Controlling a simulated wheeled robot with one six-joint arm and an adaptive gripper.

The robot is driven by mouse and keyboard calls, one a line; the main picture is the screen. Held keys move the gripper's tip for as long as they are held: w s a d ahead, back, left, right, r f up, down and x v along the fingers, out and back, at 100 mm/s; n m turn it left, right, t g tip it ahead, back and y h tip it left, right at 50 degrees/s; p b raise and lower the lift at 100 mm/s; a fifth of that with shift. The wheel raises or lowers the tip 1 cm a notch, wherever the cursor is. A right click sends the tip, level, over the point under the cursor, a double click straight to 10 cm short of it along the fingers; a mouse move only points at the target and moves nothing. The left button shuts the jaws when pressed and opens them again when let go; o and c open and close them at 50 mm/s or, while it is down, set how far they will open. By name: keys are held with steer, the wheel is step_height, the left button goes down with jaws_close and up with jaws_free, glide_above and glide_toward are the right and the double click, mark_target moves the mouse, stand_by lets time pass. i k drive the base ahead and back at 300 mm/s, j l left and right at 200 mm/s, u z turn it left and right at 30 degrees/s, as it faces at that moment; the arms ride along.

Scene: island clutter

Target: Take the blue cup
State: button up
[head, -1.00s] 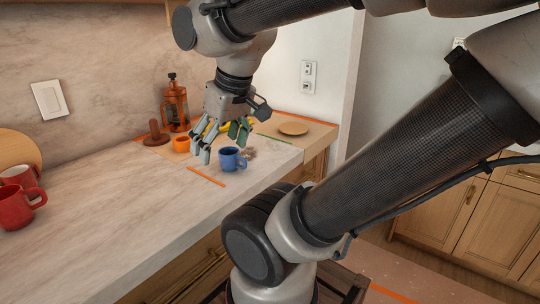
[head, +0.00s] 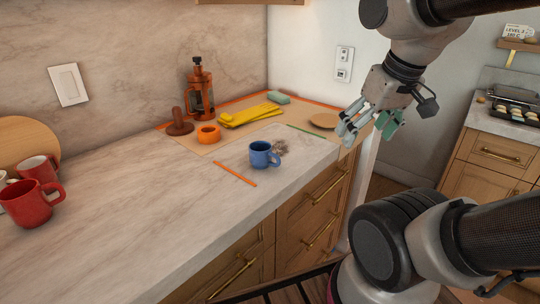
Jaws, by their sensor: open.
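The blue cup (head: 262,155) stands upright on the marble counter near its front edge, its handle toward the right. A small brownish clump (head: 281,147) lies just behind and right of it. My gripper (head: 370,128) is open and empty, to the right of the cup and higher in the picture, apart from it. Its fingers point down, near the counter's right end.
An orange tape roll (head: 208,134), a brown tamper-like object (head: 179,122), a copper French press (head: 199,90) and a folded yellow cloth (head: 249,115) stand behind the cup. Red mugs (head: 30,204) are at far left.

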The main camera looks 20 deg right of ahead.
mark_target(261, 153)
steer(key=l+u, duration=0.1)
steer(key=u, duration=0.65)
steer(key=l+u, duration=0.35)
steer(key=k+l+u, duration=0.1)
steer(key=l+u, duration=0.3)
steer(key=k+l+u, duration=0.15)
steer(key=l+u, duration=0.2)
steer(key=k+l, duration=0.15)
steer(key=l, duration=0.25)
steer(key=k+l+u, duration=0.15)
steer(key=l, duration=0.2)
steer(key=k+l, duration=0.1)
steer(key=l, duration=0.3)
steer(key=k+l+u, duration=0.1)
steer(key=l, duration=0.25)
steer(key=k+l, duration=0.25)
steer(key=l, duration=0.6)
steer(key=i+u, duration=0.05)
